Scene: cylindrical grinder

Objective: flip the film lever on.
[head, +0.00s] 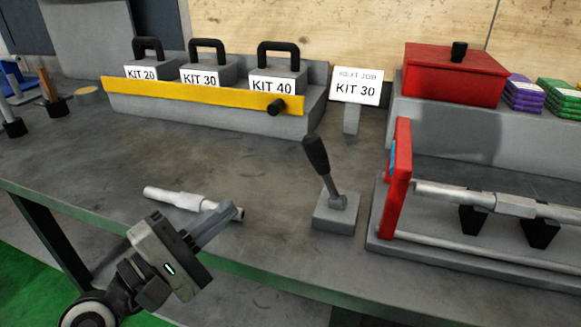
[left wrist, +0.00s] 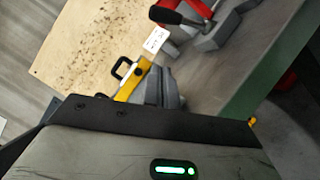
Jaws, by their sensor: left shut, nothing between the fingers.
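The lever (head: 317,160) has a black grip on a thin metal stem and rises from a grey block (head: 335,217) near the table's front edge. It leans to the left in the head view. No label shows on it. In the left wrist view its black grip (left wrist: 168,16) appears at the top. My left gripper (head: 234,212) is shut and empty, left of the lever and apart from it. Its grey fingers also show in the left wrist view (left wrist: 168,90). My right gripper is not in view.
A pale stepped shaft (head: 172,197) lies on the table (head: 110,165), its right end behind my left fingers. Right of the lever stands a fixture with a red plate (head: 400,170). A yellow-fronted rack (head: 190,94) of handled kits and a NEXT JOB KIT 30 sign (head: 357,86) stand behind.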

